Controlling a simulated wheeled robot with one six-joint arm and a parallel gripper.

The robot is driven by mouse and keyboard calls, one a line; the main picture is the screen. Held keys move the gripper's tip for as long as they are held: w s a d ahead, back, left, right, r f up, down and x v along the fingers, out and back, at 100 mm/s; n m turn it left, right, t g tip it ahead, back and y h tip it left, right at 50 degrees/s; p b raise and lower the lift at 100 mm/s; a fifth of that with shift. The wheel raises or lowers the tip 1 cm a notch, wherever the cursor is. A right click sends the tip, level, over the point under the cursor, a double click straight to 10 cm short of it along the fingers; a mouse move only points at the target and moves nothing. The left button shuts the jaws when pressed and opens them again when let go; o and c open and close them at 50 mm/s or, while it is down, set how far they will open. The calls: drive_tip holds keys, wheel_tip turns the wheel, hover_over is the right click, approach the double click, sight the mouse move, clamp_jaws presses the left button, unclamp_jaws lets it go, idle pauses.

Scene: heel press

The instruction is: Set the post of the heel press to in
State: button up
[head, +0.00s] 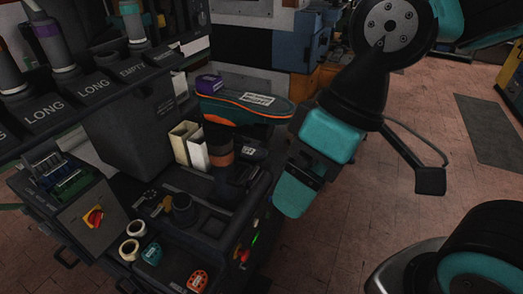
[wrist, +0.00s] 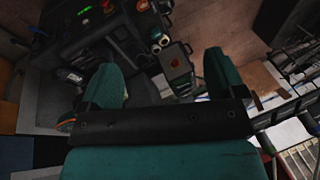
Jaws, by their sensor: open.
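The heel press (head: 205,220) is a dark machine left of centre in the head view. A dark upright cylinder with a copper-brown band (head: 219,150) stands on its deck and looks like the post; I cannot tell its setting. A shorter dark round piece (head: 183,208) stands nearer the front. My gripper (head: 290,195) hangs to the right of the cylinder, apart from it, over the machine's right edge. In the wrist view my gripper (wrist: 163,80) shows two teal fingers wide apart with nothing between them. The post is not clear in the wrist view.
A rack labelled LONG and EMPTY (head: 85,85) holds tools at upper left. A grey box with a red switch (head: 95,217) stands left, beside pale rolls (head: 129,249). Open floor (head: 340,235) lies right.

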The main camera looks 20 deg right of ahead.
drive_tip(key=shift+c, duration=1.2)
drive_tip(key=f+b, duration=0.1)
drive_tip(key=w+f+b, duration=0.1)
drive_tip(key=f+b, duration=0.1)
drive_tip(key=shift+w+a+f+m+y, duration=0.1)
drive_tip(key=shift+w+a+m+y, duration=0.05)
drive_tip(key=shift+m+y, duration=0.15)
drive_tip(key=c, duration=0.7)
drive_tip(key=shift+o, duration=0.2)
drive_tip(key=w+f+m+t+y+b, duration=0.1)
drive_tip(key=w+f+m+y+b, duration=0.15)
drive_tip(key=w+f+b, duration=0.45)
drive_tip(key=w+f+m+t+y+b, duration=0.2)
drive_tip(key=w+f+m+b, duration=0.15)
drive_tip(key=f+b, duration=0.55)
drive_tip(key=w+d+f+m+t+y+b, duration=0.2)
drive_tip(key=w+d+f+m+t+b, duration=0.65)
drive_tip(key=w+d+f+b, duration=0.55)
drive_tip(key=s+a+r+x, duration=0.1)
drive_tip(key=a+x, duration=0.1)
drive_tip(key=x, duration=1.5)
drive_tip(key=shift+s+m, duration=0.4)
drive_tip(key=shift+m, duration=0.05)
drive_tip(key=shift+g, duration=0.25)
drive_tip(key=shift+c, duration=0.3)
clamp_jaws()
